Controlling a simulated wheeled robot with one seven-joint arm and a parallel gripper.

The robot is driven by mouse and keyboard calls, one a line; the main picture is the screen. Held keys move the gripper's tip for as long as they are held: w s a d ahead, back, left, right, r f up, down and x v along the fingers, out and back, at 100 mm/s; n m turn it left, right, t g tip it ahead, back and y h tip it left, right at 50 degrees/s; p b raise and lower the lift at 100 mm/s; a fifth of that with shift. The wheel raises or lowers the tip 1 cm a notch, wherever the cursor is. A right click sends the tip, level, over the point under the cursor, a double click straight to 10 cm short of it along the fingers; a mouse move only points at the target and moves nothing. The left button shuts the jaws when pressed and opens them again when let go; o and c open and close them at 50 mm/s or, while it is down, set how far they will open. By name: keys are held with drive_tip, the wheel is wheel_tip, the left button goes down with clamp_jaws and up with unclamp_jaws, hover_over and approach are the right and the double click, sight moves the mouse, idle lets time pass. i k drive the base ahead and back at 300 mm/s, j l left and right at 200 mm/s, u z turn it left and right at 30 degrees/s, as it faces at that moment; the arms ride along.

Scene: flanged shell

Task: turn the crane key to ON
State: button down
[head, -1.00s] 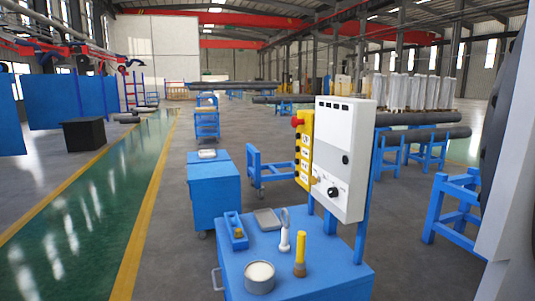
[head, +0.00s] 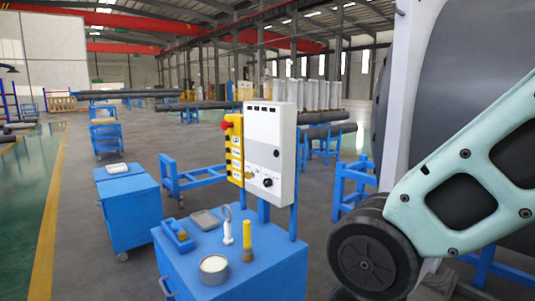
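A white control box (head: 270,155) stands on blue posts above a blue cart (head: 232,268) in the head view. A yellow pendant panel (head: 234,150) with a red button on top is on its left side. A black round knob (head: 267,182) shows low on the box's front, with a small brass-coloured piece (head: 249,173) to its left that may be the key. Its ON mark is too small to read. My arm's pale green link shows at the right, apart from the box. My gripper is not in view.
On the cart top are a white tin (head: 214,268), a yellow-handled brush (head: 247,240), a white tool (head: 227,226), a grey tray (head: 205,219) and a blue block (head: 178,234). A second blue cart (head: 130,205) stands to the left. Open floor lies left of it.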

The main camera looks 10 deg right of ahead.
sight(249, 176)
drive_tip(key=i+u, duration=0.3)
drive_tip(key=i, duration=0.2)
drive_tip(key=i+l+u, duration=0.25)
drive_tip(key=i, duration=0.25)
